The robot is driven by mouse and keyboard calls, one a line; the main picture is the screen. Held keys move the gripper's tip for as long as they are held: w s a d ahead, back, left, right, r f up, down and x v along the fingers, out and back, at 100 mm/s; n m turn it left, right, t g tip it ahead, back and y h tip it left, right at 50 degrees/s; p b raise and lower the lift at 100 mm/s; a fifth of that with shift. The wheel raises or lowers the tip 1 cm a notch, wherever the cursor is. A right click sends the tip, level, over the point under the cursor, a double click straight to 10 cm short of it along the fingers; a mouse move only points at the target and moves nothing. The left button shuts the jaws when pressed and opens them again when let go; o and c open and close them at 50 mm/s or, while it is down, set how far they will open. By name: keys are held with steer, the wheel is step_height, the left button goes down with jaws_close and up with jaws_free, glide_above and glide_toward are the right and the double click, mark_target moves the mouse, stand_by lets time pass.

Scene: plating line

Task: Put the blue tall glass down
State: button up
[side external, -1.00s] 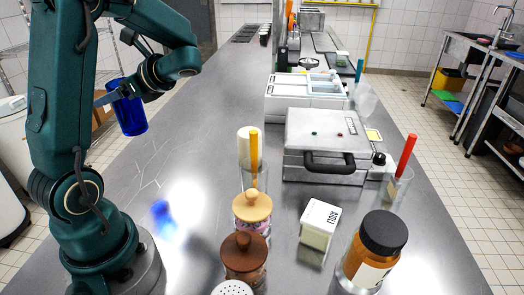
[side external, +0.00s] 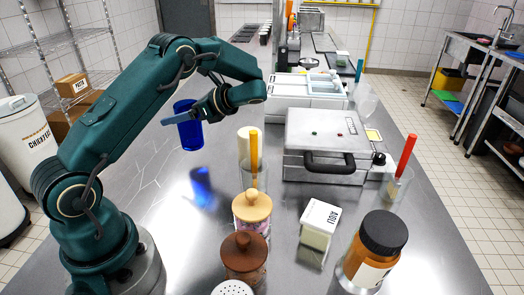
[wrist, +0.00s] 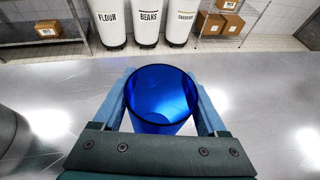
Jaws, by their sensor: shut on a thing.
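The blue tall glass (side external: 189,133) is held upright above the steel counter (side external: 150,185) in the side view, with a blue patch on the metal below it. My gripper (side external: 184,119) is shut on it, one finger on the near side. In the wrist view the blue tall glass (wrist: 160,92) shows its open mouth and looks empty. The two fingers of my gripper (wrist: 160,105) lie along its left and right sides. The glass's base is clear of the counter in the side view.
A clear glass with a yellow stick (side external: 254,155), a cream cylinder (side external: 243,140) and lidded jars (side external: 252,208) stand right of the held glass. A metal press (side external: 327,145) stands further right. The counter below and left of the glass is bare.

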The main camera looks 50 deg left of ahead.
mark_target(186, 129)
steer(key=shift+w+d+f, duration=0.15)
steer(key=shift+w+f, duration=0.1)
steer(key=shift+w, duration=0.15)
steer(key=shift+f, duration=2)
steer(key=shift+f, duration=0.15)
steer(key=o, duration=1.5)
